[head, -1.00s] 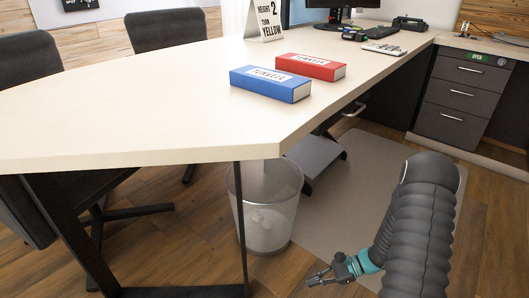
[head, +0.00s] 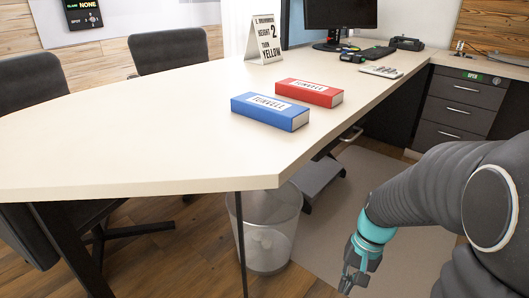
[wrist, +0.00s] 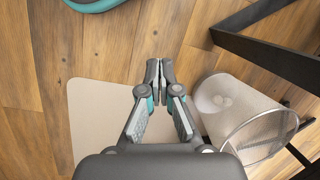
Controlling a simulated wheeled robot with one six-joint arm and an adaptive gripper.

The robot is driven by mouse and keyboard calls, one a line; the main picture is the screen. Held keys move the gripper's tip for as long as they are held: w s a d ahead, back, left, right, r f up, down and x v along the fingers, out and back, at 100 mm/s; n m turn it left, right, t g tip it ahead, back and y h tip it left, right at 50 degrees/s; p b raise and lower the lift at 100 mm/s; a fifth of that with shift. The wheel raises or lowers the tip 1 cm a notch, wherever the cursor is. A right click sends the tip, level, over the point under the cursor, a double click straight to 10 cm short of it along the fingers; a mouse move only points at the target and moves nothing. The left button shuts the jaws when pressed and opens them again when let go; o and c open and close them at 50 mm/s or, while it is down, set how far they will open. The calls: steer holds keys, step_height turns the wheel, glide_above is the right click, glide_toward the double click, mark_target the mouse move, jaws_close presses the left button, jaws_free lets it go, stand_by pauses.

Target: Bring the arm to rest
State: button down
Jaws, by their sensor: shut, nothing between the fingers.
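My gripper (head: 356,268) hangs low at the right of the head view, beside the desk and below its top. It points down towards the floor. In the wrist view my gripper (wrist: 159,72) is shut, its two fingertips together with nothing between them. My arm comes in from the right edge of the head view, bent, and does not touch the desk (head: 150,150).
A wire waste bin (head: 266,232) stands under the desk corner, left of my gripper. Blue (head: 270,112) and red (head: 309,92) boxes lie on the desk. A drawer unit (head: 455,105) stands behind.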

steer(key=s+a+r+n+t+h+p, duration=0.1)
steer(key=s+r+n+t+p, duration=0.1)
steer(key=r, duration=0.8)
steer(key=s+a+r+n+t+h+p, duration=0.1)
steer(key=s+r+t, duration=0.4)
steer(key=r, duration=0.5)
steer(key=shift+s+a+r+n+p, duration=0.15)
steer(key=shift+a+r+n+p, duration=0.1)
steer(key=shift+a+n+p, duration=0.35)
steer(key=shift+a, duration=0.1)
stand_by(0.5)
